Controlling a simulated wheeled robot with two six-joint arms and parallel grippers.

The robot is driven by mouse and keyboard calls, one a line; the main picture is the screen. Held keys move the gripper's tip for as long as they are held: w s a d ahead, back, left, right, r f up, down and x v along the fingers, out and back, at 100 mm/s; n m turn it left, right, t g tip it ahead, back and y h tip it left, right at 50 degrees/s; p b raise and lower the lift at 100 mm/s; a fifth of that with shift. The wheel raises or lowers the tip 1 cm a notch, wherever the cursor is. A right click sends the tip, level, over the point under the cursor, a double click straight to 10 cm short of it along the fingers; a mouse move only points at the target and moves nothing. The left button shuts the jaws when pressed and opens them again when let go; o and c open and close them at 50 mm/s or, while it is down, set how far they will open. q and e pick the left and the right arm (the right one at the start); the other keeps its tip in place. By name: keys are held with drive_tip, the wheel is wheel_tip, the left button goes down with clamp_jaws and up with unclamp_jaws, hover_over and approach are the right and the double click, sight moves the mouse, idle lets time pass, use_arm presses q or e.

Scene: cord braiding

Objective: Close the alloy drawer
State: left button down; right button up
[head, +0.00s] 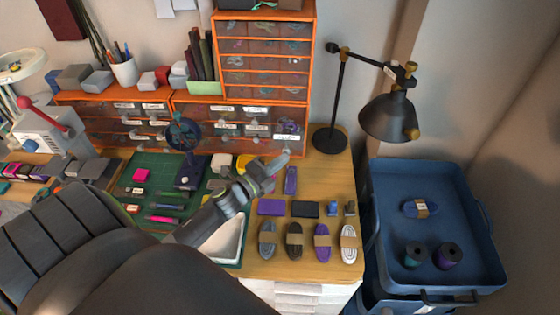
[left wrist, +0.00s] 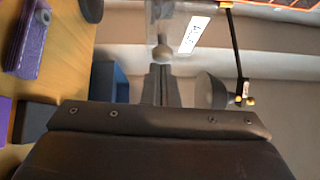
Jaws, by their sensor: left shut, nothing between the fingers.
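The orange cabinet (head: 308,100) has several small clear-fronted drawers with white labels. One lower-right drawer (head: 288,128) has a label that sits lower and looks larger than its neighbours', so it seems pulled out. In the left wrist view a clear drawer front (left wrist: 178,22) shows a white label, too blurred to read surely, and a round grey knob (left wrist: 162,52). My left gripper (head: 280,161) is shut and empty, just in front of and below that drawer. Its closed fingers (left wrist: 161,82) point at the knob; I cannot tell whether they touch.
Cord bundles (head: 295,240) and small blocks lie on the table's right part. A black lamp (head: 388,112) stands right of the cabinet. A blue bin (head: 440,170) with spools is further right. A green cutting mat (head: 142,158) and white tray (head: 228,240) lie under my left arm.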

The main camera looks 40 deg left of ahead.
sight(283, 129)
use_arm(q)
drive_tip(key=w+a+b, duration=0.1)
drive_tip(key=w+a, duration=0.1)
drive_tip(key=w, duration=0.1)
drive_tip(key=w+a+b, duration=0.1)
drive_tip(key=w+a, duration=0.1)
drive_tip(key=w, duration=0.2)
drive_tip(key=w+a+b, duration=0.1)
drive_tip(key=w+a, duration=0.1)
drive_tip(key=w, duration=0.1)
drive_tip(key=shift+w+a+f, duration=0.1)
drive_tip(key=shift+w+a, duration=0.05)
drive_tip(key=shift+w, duration=0.05)
drive_tip(key=shift+w+a, duration=0.1)
drive_tip(key=shift+r, duration=0.35)
